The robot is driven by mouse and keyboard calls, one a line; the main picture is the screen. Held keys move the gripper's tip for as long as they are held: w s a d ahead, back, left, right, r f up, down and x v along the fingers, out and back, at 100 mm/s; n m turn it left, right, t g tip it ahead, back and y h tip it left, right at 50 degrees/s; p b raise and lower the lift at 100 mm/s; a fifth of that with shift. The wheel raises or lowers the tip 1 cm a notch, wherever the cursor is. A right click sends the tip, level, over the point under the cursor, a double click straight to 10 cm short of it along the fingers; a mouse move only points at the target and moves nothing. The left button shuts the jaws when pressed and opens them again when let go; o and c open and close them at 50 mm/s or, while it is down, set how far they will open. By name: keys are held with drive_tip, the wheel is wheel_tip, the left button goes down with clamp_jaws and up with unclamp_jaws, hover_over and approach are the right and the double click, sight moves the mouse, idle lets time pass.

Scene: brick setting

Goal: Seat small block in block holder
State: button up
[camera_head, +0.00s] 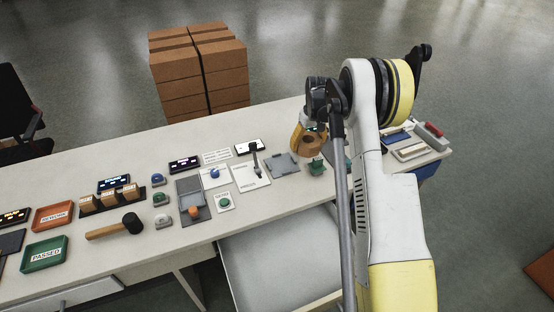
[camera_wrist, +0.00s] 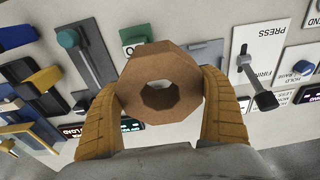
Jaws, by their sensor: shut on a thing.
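A brown eight-sided block (camera_wrist: 183,66) with a round hole through it shows in the middle of the wrist view. My gripper (camera_wrist: 160,98) is shut on it, with one ribbed yellow-orange finger on each side. In the head view my gripper (camera_head: 310,138) is over the right part of the table, and the block cannot be made out clearly there. A small green piece (camera_head: 317,166) stands on the table just below my gripper. A flat grey plate (camera_head: 284,165) lies to its left. I cannot tell which of these, if either, is the block holder.
The white table (camera_head: 130,205) carries a lever panel (camera_head: 253,170), a grey slider panel (camera_head: 190,198), a mallet (camera_head: 115,227), an orange tray (camera_head: 53,216) and a green tray (camera_head: 44,253). Brick stacks (camera_head: 200,70) stand behind.

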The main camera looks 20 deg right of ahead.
drive_tip(key=b, duration=0.3)
hover_over(281, 164)
drive_tip(key=f, duration=0.6)
drive_tip(key=shift+s+d, duration=0.15)
drive_tip(key=shift+s, duration=0.05)
wheel_tip(281, 164, down, 4)
drive_tip(key=shift+w+f+b, duration=0.1)
drive_tip(key=shift+f+b, duration=0.05)
drive_tip(key=shift+b, duration=0.75)
